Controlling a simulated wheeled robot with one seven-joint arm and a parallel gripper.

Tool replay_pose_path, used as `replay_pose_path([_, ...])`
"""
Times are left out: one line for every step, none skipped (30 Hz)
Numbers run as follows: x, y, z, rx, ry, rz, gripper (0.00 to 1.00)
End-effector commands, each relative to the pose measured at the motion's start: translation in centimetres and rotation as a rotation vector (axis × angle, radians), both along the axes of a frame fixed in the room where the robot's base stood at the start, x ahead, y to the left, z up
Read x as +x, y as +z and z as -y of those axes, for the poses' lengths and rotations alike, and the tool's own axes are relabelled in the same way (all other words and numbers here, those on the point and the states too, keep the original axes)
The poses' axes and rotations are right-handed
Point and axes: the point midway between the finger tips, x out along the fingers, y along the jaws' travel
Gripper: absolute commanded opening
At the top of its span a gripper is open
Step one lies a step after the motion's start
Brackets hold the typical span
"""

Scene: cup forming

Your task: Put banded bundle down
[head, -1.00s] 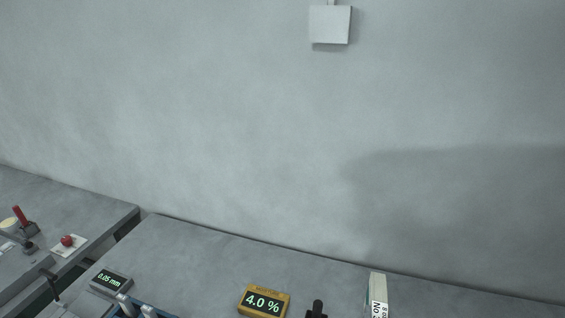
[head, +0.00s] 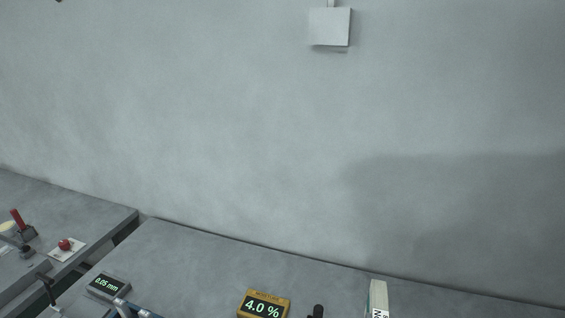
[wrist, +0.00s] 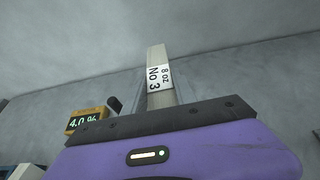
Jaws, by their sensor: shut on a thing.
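The banded bundle (wrist: 155,58) is a tall, narrow, cream block with a white band (wrist: 159,78) marked "8 oz No 3". In the wrist view it stands out beyond my purple gripper body, between grey finger edges, and my gripper (wrist: 161,94) is shut on it. In the head view only the top of the bundle (head: 378,296) shows at the bottom edge, looking nearly upright. My gripper is not visible there. The bundle's lower end is hidden, so I cannot tell whether it touches a surface.
A yellow moisture meter (head: 263,304) reading 4.0 % stands left of the bundle, with a dark knob (head: 318,311) between them. A grey display (head: 107,286) reads 0.05 mm. A red button (head: 65,245) sits on the left bench. The grey wall (head: 250,130) rises behind.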

Motion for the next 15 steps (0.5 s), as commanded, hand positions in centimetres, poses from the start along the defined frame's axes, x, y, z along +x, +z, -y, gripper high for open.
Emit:
replay_pose_path([0.1,1.5,0.0,0.000,0.001,0.004,0.00])
replay_pose_path([0.1,1.6,0.0,0.000,0.001,0.004,0.00])
replay_pose_path([0.1,1.8,0.0,0.000,0.001,0.004,0.00])
replay_pose_path([0.1,2.1,0.0,0.000,0.001,0.004,0.00])
replay_pose_path([0.1,2.3,0.0,0.000,0.001,0.004,0.00])
replay_pose_path([0.1,2.7,0.0,0.000,0.001,0.004,0.00])
replay_pose_path([0.1,2.9,0.0,0.000,0.001,0.004,0.00])
replay_pose_path([0.1,3.2,0.0,0.000,0.001,0.004,0.00])
replay_pose_path([0.1,3.5,0.0,0.000,0.001,0.004,0.00])
replay_pose_path([0.1,3.3,0.0,0.000,0.001,0.004,0.00])
replay_pose_path([0.0,2.3,0.0,-0.001,0.001,0.003,0.00])
replay_pose_path([0.1,1.8,0.0,0.000,0.001,0.003,0.00])
replay_pose_path([0.0,1.6,0.0,0.000,0.001,0.004,0.00])
replay_pose_path([0.1,1.3,0.0,0.000,0.001,0.004,0.00])
replay_pose_path([0.1,1.0,0.0,0.000,0.001,0.004,0.00])
